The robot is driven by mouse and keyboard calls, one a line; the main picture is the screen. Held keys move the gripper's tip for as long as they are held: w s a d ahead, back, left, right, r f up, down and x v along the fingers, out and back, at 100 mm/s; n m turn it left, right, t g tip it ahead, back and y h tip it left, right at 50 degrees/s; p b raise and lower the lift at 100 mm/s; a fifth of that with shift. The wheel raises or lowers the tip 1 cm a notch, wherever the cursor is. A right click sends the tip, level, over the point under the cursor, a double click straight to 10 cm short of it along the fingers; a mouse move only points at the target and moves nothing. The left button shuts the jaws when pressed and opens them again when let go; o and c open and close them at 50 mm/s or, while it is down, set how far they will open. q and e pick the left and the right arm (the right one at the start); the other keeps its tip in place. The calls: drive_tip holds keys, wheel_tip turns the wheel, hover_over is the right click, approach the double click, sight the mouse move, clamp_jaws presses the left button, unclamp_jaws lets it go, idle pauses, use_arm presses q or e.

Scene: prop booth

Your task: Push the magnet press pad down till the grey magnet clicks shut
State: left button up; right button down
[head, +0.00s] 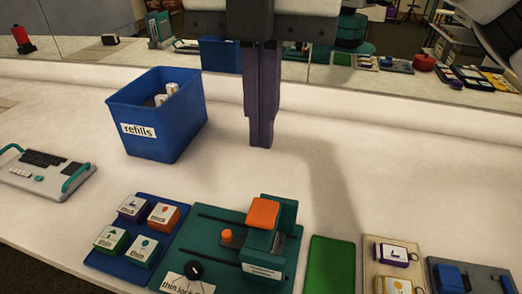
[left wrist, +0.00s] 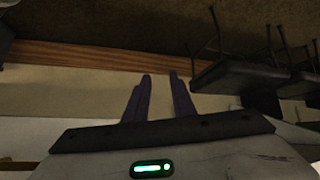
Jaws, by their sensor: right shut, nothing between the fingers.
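A teal device (head: 205,244) with a dark slotted base stands at the front middle of the counter in the head view. An orange pad (head: 263,212) tops its upright teal block, which seems to be the press. I cannot make out a grey magnet. My right gripper (head: 261,143) points down, shut and empty, above the counter behind the device and apart from the pad. My left gripper (left wrist: 160,76) shows only in the left wrist view, its two fingers apart with nothing between them, away from the device.
A blue refills bin (head: 180,130) stands left of my right gripper. A blue tray (head: 150,213) with several labelled blocks lies left of the device. A green plate (head: 331,265) and a beige tray (head: 372,252) lie right.

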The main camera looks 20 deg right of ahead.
sight(262, 213)
wheel_tip(262, 213, down, 13)
drive_tip(key=shift+r+b, duration=0.1)
drive_tip(key=shift+b, duration=0.4)
wheel_tip(262, 213, down, 2)
drive_tip(key=b, duration=0.2)
drive_tip(key=shift+b, duration=0.35)
drive_tip(key=shift+s, duration=0.1)
